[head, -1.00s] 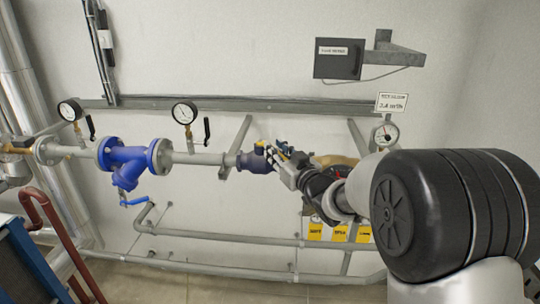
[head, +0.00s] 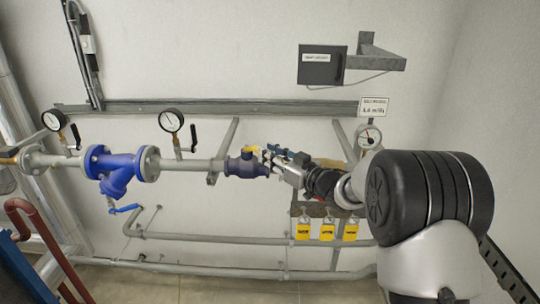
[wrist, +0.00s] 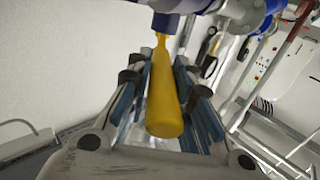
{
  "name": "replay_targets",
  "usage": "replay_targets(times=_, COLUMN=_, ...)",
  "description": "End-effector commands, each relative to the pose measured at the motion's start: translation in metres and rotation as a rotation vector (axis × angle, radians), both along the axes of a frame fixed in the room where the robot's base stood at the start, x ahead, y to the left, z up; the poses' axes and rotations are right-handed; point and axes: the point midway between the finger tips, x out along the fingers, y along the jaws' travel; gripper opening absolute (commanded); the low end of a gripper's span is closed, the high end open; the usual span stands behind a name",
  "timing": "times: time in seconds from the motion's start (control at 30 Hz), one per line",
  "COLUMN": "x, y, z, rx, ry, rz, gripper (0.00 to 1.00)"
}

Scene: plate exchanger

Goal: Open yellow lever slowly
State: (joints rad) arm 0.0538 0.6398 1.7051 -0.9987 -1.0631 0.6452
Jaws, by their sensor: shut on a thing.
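The yellow lever (wrist: 164,95) fills the middle of the wrist view, between the blue-padded fingers of my gripper (wrist: 160,82). My gripper is shut on it. The lever's far end joins a dark blue valve body at the top of that view. In the head view my gripper (head: 268,158) reaches in from the right to the dark blue valve (head: 243,166) on the grey pipe. Only a small bit of yellow shows there, and the rest of the lever is hidden by the gripper.
A blue strainer (head: 120,165) with a small blue handle sits left on the pipe. Two gauges stand above the pipe, and a round meter (head: 369,136) is at the right. Yellow tags (head: 326,230) hang below my arm.

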Motion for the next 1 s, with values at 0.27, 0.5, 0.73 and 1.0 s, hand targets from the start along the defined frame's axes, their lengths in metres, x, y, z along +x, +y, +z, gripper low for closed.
replay_targets(times=0.27, x=0.001, y=-0.001, z=0.002, rx=0.002, ry=-0.004, rz=-0.003, gripper=0.37)
replay_targets(times=0.5, x=0.000, y=0.000, z=0.001, rx=0.001, ry=-0.001, rz=-0.002, gripper=0.41)
replay_targets(times=0.73, x=-0.005, y=-0.006, z=0.001, rx=0.001, ry=0.000, rz=-0.003, gripper=0.41)
replay_targets(times=1.0, x=-0.041, y=-0.042, z=0.001, rx=0.001, ry=-0.001, rz=-0.006, gripper=0.41)
